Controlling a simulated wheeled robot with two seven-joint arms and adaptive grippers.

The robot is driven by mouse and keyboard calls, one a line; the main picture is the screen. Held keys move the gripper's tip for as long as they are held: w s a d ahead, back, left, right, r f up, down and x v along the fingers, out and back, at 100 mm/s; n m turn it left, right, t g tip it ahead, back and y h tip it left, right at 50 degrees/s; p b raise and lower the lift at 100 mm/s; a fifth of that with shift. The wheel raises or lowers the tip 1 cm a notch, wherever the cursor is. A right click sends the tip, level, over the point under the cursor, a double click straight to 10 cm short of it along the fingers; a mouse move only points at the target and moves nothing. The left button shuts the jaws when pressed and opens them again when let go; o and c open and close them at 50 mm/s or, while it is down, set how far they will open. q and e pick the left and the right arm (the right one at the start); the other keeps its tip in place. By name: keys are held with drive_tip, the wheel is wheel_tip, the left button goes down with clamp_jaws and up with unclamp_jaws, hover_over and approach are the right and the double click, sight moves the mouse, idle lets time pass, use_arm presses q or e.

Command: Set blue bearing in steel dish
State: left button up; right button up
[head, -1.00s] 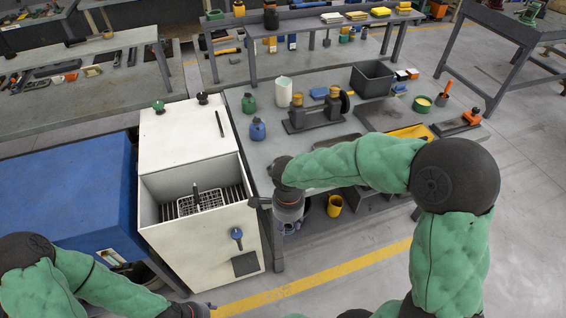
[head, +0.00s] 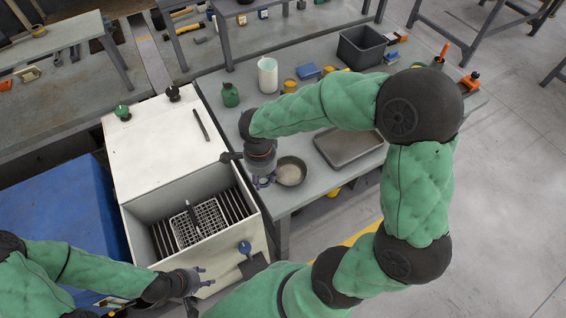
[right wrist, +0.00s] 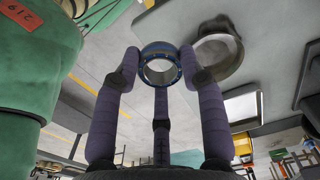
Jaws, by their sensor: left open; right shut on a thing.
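The blue bearing (right wrist: 146,51), a ring with a blue outer rim, is between the purple fingertips of my right gripper (right wrist: 160,76), which is shut on it. In the head view my right gripper (head: 263,182) hangs by the bench's left front edge, just left of the steel dish; the bearing is hard to make out there. The steel dish (head: 293,180) is a round, shallow bowl on the bench. In the right wrist view the dish (right wrist: 219,72) shows just right of the bearing, apart from it. My left gripper (head: 197,282) is open and empty before the white cabinet.
A white cabinet (head: 165,150) with an open bay holding a white basket (head: 199,226) stands left of the bench. A grey tray (head: 349,149) lies right of the dish. A green bottle (head: 230,96), a white cup (head: 268,76) and a dark bin (head: 366,50) stand farther back.

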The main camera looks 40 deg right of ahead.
drive_tip(key=w+d+f, duration=0.2)
drive_tip(key=d+f, duration=0.2)
drive_tip(key=d, duration=0.4)
hover_over(290, 173)
drive_tip(key=f, duration=0.3)
drive_tip(key=a+f, duration=0.1)
drive_tip(key=shift+s+f+b, duration=0.15)
drive_tip(key=shift+f+b, duration=0.2)
drive_tip(key=shift+f, duration=0.05)
drive_tip(key=shift+d+f, duration=0.35)
drive_tip(key=shift+f, duration=0.1)
wheel_tip(290, 173, down, 3)
drive_tip(key=shift+d+f, duration=0.1)
drive_tip(key=shift+b, duration=0.35)
drive_tip(key=shift+f, duration=0.15)
drive_tip(key=o, duration=0.9)
